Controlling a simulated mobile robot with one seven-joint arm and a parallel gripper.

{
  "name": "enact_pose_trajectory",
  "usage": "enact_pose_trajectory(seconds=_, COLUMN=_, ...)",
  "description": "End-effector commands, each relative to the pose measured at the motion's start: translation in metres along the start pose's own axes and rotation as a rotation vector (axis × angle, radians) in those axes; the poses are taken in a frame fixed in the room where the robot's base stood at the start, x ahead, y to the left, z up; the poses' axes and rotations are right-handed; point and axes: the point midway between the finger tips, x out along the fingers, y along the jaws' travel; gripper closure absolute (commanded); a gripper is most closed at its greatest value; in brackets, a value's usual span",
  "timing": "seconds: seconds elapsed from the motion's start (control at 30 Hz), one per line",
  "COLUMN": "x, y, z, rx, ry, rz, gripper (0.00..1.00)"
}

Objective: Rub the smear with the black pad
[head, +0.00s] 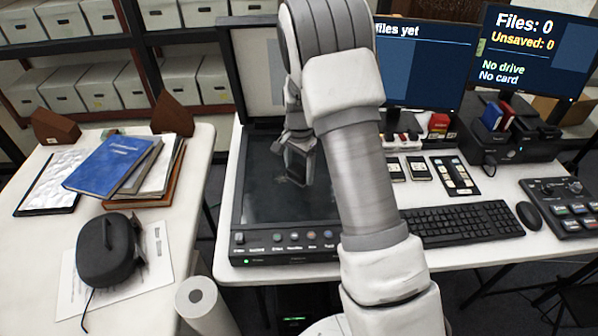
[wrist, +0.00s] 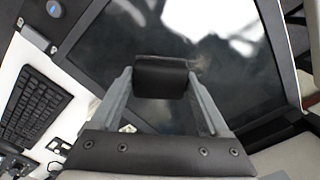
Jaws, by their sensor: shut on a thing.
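My gripper (head: 293,146) is shut on the black pad (wrist: 161,78), which sits between its two fingers in the wrist view. In the head view the dark pad (head: 298,167) hangs over the dark glass of the flatbed scanner (head: 262,205). I cannot tell whether the pad touches the glass. In the wrist view the scanner glass (wrist: 110,45) shows pale cloudy patches and bright reflections beyond the pad. I cannot tell for sure which of these is the smear. My arm hides the right part of the glass in the head view.
The scanner lid (head: 255,75) stands open behind the glass. A keyboard (head: 460,222), mouse (head: 529,215) and control panel (head: 565,205) lie to the right, below two monitors. The left table holds a blue book (head: 112,165) and a black case (head: 106,250).

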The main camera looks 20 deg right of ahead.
Motion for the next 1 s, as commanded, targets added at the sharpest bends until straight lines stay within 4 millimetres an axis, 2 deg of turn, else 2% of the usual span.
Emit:
enact_pose_trajectory(seconds=0.03, x=-0.006, y=0.000, z=0.000, rx=0.000, ry=0.000, rz=0.000, gripper=0.66)
enact_pose_trajectory(seconds=0.4, x=-0.007, y=0.000, z=0.000, rx=0.000, ry=0.000, rz=0.000, gripper=0.66)
enact_pose_trajectory(seconds=0.73, x=-0.035, y=-0.001, z=0.000, rx=-0.001, ry=0.000, rz=-0.001, gripper=0.66)
enact_pose_trajectory(seconds=1.0, x=-0.035, y=0.000, z=0.000, rx=-0.001, ry=0.000, rz=0.000, gripper=0.66)
